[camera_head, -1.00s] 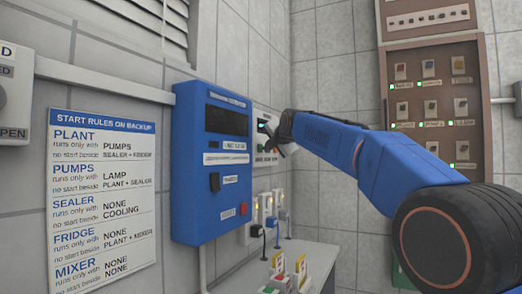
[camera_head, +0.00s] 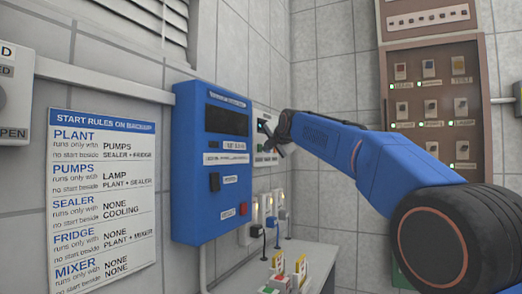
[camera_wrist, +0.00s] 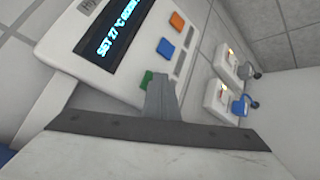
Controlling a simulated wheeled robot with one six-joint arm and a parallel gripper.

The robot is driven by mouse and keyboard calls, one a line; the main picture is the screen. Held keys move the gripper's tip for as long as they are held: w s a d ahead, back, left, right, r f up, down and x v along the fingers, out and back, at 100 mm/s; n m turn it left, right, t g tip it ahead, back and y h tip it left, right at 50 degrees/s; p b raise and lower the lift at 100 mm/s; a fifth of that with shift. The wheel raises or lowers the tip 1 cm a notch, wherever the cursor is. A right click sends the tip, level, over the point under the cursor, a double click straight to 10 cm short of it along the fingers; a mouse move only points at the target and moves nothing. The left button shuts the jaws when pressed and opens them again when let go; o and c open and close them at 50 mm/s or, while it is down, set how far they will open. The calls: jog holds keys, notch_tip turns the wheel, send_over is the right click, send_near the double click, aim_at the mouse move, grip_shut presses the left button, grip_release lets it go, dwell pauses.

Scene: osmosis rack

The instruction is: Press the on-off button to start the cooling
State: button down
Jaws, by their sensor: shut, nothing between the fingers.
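In the wrist view a white control panel (camera_wrist: 108,70) has a dark display (camera_wrist: 112,28) with cyan text that includes "SET 27 °C". Beside the display are an orange button (camera_wrist: 177,21), a blue button (camera_wrist: 166,48) and a green button (camera_wrist: 146,79). I cannot read which one is the on-off button. My gripper (camera_wrist: 160,80) is shut and empty, its tip beside the green button and partly covering it. I cannot tell whether it touches. In the head view the panel (camera_head: 262,118) is partly hidden by the blue box and my gripper (camera_head: 270,138).
A blue wall box (camera_head: 212,165) stands close left of the panel. Switches with plugs (camera_head: 270,207) sit below it, above a bench (camera_head: 318,262) with small tagged items. A rule sign (camera_head: 103,200) hangs at left, and a brown switch cabinet (camera_head: 432,100) at right.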

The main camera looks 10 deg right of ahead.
jog(key=shift+s+d, duration=0.4)
jog(key=shift+d, duration=0.15)
jog(key=shift+s+d, duration=0.75)
jog(key=shift+d, duration=0.25)
jog(key=shift+s+d, duration=0.75)
jog(key=shift+d, duration=0.25)
jog(key=s+d, duration=0.7)
jog(key=d, duration=0.2)
jog(key=shift+d, duration=0.4)
